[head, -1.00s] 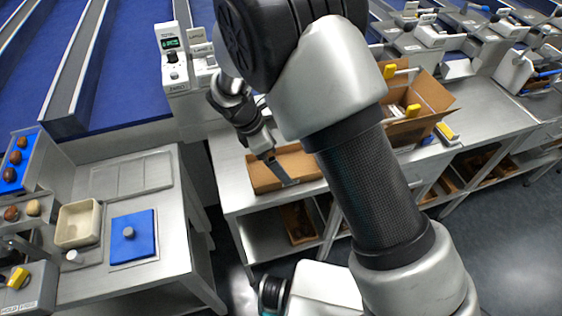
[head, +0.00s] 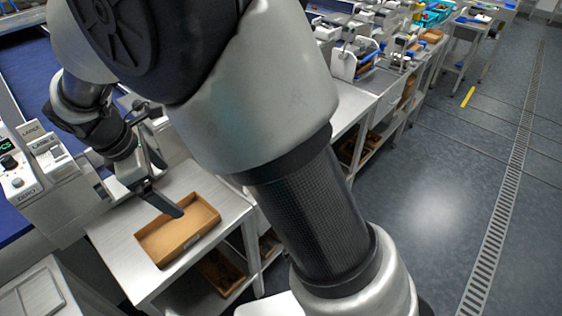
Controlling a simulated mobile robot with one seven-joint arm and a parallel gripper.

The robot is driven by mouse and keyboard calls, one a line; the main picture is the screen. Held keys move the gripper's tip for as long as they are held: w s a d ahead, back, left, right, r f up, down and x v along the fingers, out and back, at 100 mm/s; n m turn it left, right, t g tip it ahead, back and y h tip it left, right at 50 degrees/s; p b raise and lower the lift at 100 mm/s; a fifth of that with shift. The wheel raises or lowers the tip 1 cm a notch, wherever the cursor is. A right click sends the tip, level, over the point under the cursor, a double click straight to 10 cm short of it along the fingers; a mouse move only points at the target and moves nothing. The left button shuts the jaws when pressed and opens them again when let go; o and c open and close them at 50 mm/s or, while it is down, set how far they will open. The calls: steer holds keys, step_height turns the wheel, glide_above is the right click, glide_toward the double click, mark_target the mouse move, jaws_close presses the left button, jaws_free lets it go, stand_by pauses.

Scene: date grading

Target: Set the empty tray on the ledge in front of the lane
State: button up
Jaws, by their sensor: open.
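The empty tray (head: 190,243), a shallow brown open box, lies flat on a steel ledge (head: 118,243) at lower left in the head view. Its visible inside is bare. My gripper (head: 176,211) reaches over the tray's back rim, with a dark finger slanting down across the inside. The gripper is open. Only one finger shows clearly, so I cannot tell whether it touches the tray wall. The blue lane (head: 52,82) runs behind the ledge at upper left, partly hidden by my arm.
A white console with a green display (head: 22,165) stands at the left beside the ledge. A shelf under the ledge holds another brown box (head: 222,272). More steel benches with equipment run to the upper right. The grey floor (head: 440,200) at the right is open.

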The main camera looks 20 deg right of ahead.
steer(key=s+d+r+m+y, duration=0.2)
steer(key=s+d+r+m, duration=0.2)
steer(key=d+r+m, duration=0.8)
steer(key=s+d+r+m+t, duration=0.2)
steer(key=s+d+m, duration=0.6)
steer(key=s+d, duration=0.4)
steer(key=shift+d+t+y, duration=0.25)
steer(key=shift+t+y, duration=0.15)
steer(key=shift+t, duration=0.4)
